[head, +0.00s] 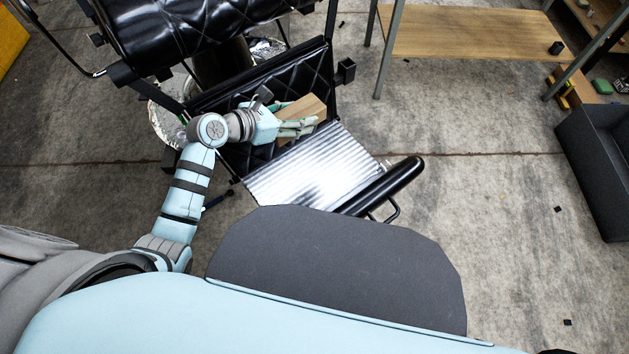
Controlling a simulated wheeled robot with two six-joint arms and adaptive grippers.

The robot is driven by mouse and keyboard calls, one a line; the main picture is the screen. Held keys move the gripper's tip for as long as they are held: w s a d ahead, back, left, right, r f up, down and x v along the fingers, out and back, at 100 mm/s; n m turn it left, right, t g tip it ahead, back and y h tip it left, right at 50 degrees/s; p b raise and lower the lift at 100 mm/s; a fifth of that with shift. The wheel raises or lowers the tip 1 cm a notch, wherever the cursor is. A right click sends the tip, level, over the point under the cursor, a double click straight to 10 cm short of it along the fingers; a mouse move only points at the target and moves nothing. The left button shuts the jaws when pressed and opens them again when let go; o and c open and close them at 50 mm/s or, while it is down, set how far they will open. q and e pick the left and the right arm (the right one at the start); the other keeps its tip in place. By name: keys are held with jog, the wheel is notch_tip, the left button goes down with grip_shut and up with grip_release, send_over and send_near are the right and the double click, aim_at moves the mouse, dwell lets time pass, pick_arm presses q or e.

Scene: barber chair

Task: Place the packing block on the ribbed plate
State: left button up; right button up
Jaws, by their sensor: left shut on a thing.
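The packing block (302,107) is a light wooden block. My left gripper (305,125) is shut on it, and the fingers and hand cover part of the block. The block and gripper appear over the black quilted leg rest of the barber chair, by the far edge of the ribbed plate. The ribbed plate (312,165) is a shiny silver footplate with parallel ridges, and its visible top is bare. I cannot tell the exact height of the block above the chair. My right gripper is not in view.
The black barber chair (262,90) fills the upper left. A black padded bar (385,186) lies along the plate's near right edge. A wooden table (470,32) stands at the upper right, a dark grey bin (590,165) at the right. The concrete floor between is mostly clear.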

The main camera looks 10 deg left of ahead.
pick_arm(q)
jog(key=d+f, duration=0.1)
jog(key=w+d+f+b, duration=0.1)
jog(key=f, duration=0.1)
jog(key=shift+w+d, duration=0.1)
jog(key=shift+d, duration=0.15)
jog(key=b, duration=0.8)
send_over(308, 168)
notch_tip(308, 168, down, 12)
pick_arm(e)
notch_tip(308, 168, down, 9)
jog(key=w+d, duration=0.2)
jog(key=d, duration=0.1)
pick_arm(q)
notch_tip(308, 168, down, 6)
jog(key=b, duration=0.4)
jog(key=shift+f, duration=0.3)
jog(key=shift+r, duration=0.15)
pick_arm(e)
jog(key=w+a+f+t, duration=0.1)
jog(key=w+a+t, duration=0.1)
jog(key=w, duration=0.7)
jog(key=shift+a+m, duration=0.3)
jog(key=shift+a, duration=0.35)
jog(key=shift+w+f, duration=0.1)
pick_arm(q)
jog(key=o, duration=1.3)
